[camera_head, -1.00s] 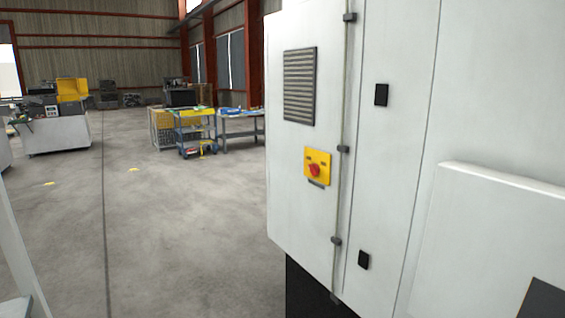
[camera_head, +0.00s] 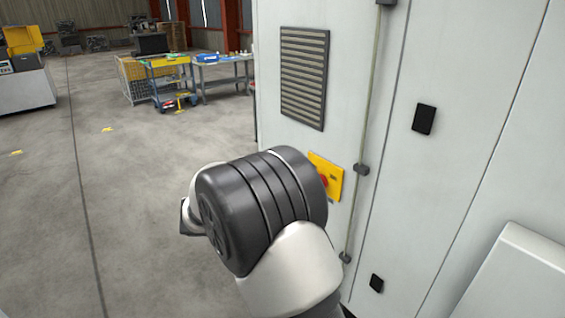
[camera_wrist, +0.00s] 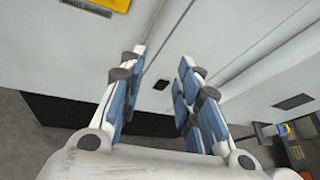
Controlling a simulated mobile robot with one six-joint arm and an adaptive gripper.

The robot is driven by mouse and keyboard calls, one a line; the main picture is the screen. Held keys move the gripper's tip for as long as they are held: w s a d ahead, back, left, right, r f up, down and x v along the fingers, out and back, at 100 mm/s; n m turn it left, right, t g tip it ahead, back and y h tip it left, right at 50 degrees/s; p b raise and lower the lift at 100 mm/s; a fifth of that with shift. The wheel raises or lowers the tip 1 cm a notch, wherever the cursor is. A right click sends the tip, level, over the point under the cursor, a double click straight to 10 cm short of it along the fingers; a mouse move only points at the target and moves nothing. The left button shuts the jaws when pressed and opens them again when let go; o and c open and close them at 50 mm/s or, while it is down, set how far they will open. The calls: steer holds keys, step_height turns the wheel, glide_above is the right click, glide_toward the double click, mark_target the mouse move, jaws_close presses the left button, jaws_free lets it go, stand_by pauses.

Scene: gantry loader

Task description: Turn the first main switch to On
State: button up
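The main switch is a red knob (camera_head: 324,181) on a yellow plate (camera_head: 333,179), on the white cabinet door below the vent grille. In the head view my arm hides its left part. In the wrist view only the lower part of the yellow plate (camera_wrist: 112,4) shows at the top edge, with a dark label below it; the knob is out of that view. My gripper (camera_wrist: 160,58) is open and empty, its two blue-padded fingers spread apart in front of the cabinet's lower part. In the head view the fingers are hidden. The knob's setting cannot be read.
The white cabinet (camera_head: 465,110) fills the right side, with black latches (camera_head: 424,119) and hinges. A lighter box-like panel (camera_head: 500,275) juts out at lower right. Open concrete floor (camera_head: 100,180) lies left; a cart (camera_head: 172,88) and bench (camera_head: 222,72) stand farther back.

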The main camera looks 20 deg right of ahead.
steer(key=w+a+f+n+t+h+p, duration=0.35)
steer(key=w+a+n+t, duration=0.2)
steer(key=w+n, duration=0.4)
steer(key=x, duration=1.7)
steer(key=shift+s+m+g, duration=0.3)
steer(key=shift+m+g, duration=0.05)
steer(key=shift+m, duration=0.1)
steer(key=shift+d+r, duration=0.1)
jaws_close()
